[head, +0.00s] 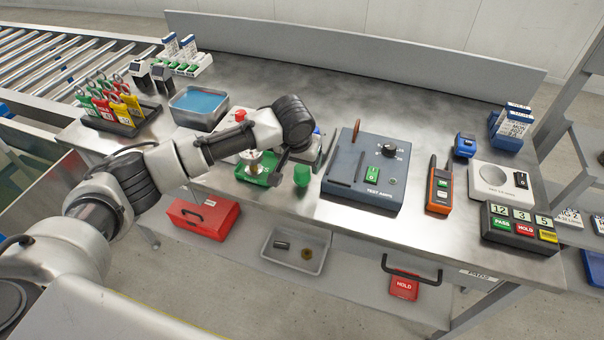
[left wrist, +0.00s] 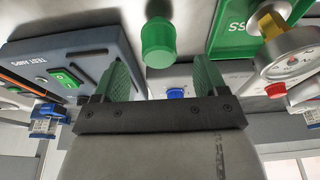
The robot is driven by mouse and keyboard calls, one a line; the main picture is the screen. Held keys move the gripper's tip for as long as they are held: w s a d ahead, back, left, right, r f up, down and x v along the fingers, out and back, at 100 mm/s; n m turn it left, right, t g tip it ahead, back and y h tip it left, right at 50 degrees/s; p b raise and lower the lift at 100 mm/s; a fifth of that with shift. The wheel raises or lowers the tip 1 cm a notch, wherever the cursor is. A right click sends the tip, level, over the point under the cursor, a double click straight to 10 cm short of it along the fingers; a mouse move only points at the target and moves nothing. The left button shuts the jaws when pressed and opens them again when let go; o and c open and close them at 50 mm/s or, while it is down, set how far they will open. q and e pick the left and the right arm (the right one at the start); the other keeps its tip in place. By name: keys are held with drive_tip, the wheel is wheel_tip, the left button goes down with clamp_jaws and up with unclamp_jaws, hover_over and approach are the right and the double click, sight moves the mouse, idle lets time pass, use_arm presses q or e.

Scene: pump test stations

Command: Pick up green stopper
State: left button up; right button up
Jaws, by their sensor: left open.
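The green stopper (head: 302,176) stands near the front edge of the steel bench, left of the test box, in the head view. In the left wrist view the green stopper (left wrist: 158,42) shows just beyond the gap between the fingers. My left gripper (left wrist: 163,72) is open and empty, with its two green-padded fingers apart on either side of the stopper's line. In the head view my left arm's dark wrist is above and left of the stopper and partly hides the gripper. My right gripper is in neither view.
The grey test box (head: 377,200) stands right of the stopper. A green-based unit with a gauge (left wrist: 290,62) stands on its other side, close by. An orange handheld device (head: 440,188) lies further right. A red box (head: 204,216) is on the lower shelf.

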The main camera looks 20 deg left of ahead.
sight(302, 168)
use_arm(q)
drive_tip(key=x, duration=0.4)
drive_tip(key=c, duration=1)
